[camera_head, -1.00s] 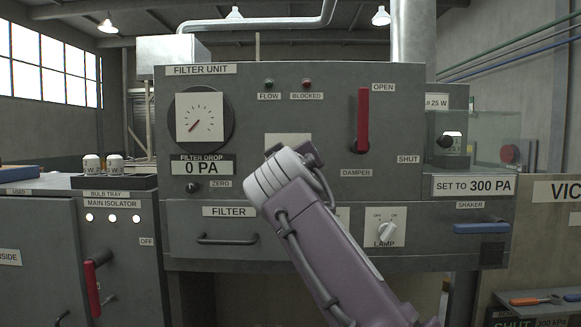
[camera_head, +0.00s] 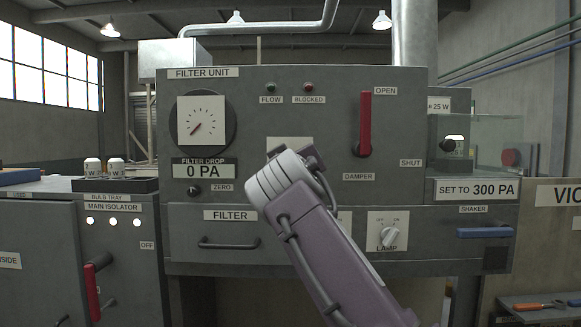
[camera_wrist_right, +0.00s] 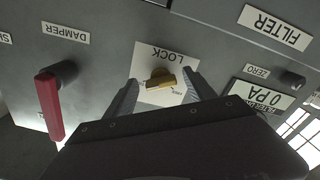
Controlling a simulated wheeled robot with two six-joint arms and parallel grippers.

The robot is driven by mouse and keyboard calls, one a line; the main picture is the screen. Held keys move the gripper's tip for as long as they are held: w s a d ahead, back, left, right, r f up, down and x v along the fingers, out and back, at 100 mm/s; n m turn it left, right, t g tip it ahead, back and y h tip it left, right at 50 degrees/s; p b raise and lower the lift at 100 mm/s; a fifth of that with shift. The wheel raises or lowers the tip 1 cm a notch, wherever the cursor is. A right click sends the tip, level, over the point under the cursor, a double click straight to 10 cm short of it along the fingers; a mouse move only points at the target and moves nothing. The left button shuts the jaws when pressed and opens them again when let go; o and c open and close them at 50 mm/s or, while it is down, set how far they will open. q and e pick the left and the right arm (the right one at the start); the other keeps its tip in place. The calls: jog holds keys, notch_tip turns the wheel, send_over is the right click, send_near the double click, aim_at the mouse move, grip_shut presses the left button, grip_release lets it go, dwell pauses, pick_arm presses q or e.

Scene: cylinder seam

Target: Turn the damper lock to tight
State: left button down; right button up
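The damper lock is a small yellow knob (camera_wrist_right: 159,79) on a white plate marked LOCK, upside down in the right wrist view. Its bar lies nearly level in that picture; small print beside it is too small to read. My right gripper (camera_wrist_right: 160,76) is open, with one finger on each side of the knob and gaps between; contact is not seen. In the head view my right gripper (camera_head: 292,162) covers the knob, and only the top of the white plate (camera_head: 289,143) shows. My left gripper is not in view.
The red damper lever (camera_head: 365,122) stands upright towards OPEN, right of my gripper; it also shows in the wrist view (camera_wrist_right: 50,105). The filter drop display (camera_head: 204,169) reads 0 PA. A lamp switch (camera_head: 388,232) and filter drawer handle (camera_head: 228,243) are below.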

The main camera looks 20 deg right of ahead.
jog(key=b+v, duration=0.3)
jog(key=v, duration=0.6)
